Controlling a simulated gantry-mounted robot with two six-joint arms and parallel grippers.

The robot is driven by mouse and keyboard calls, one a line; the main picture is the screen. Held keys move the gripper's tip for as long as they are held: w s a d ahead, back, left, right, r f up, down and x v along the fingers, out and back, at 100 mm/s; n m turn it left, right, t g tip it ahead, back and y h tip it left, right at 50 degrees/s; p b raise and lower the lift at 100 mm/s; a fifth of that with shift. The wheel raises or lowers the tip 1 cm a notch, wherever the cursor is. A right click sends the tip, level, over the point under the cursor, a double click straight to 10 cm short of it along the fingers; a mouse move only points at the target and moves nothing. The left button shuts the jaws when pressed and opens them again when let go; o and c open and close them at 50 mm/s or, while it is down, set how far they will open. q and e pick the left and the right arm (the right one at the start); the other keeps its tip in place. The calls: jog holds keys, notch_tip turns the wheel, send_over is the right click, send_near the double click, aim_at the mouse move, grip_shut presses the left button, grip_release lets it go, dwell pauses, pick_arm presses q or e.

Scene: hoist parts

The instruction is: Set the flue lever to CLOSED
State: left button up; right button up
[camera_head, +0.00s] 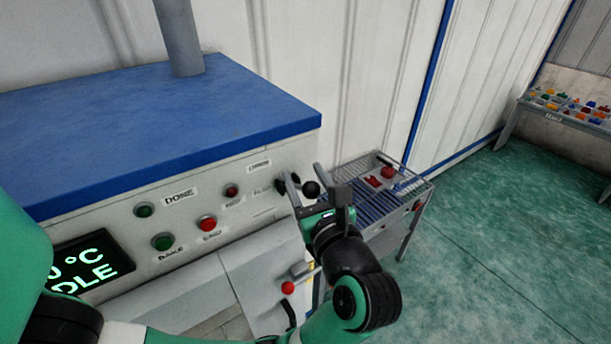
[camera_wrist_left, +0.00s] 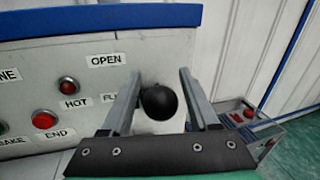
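The flue lever shows as a round black knob (camera_head: 311,189) at the right end of the oven's front panel, with a dark mount (camera_head: 283,187) beside it. My left gripper (camera_head: 318,190) is open, with one finger on each side of the knob. In the left wrist view the knob (camera_wrist_left: 160,103) sits between the spread fingers, nearer the left finger; I cannot tell whether they touch. The OPEN label (camera_wrist_left: 106,60) is above and left of it. The FLUE label (camera_wrist_left: 109,98) is partly hidden by the left finger. No CLOSED label is readable. My right gripper is out of view.
The oven panel carries green and red buttons (camera_head: 207,223) and a display (camera_head: 88,263) reading IDLE. A blue oven top (camera_head: 160,115) lies above. A metal rack cart (camera_head: 372,197) stands close at the right. Green floor (camera_head: 490,230) is clear farther right.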

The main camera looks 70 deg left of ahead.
pick_arm(q)
grip_shut()
dwell(1.2)
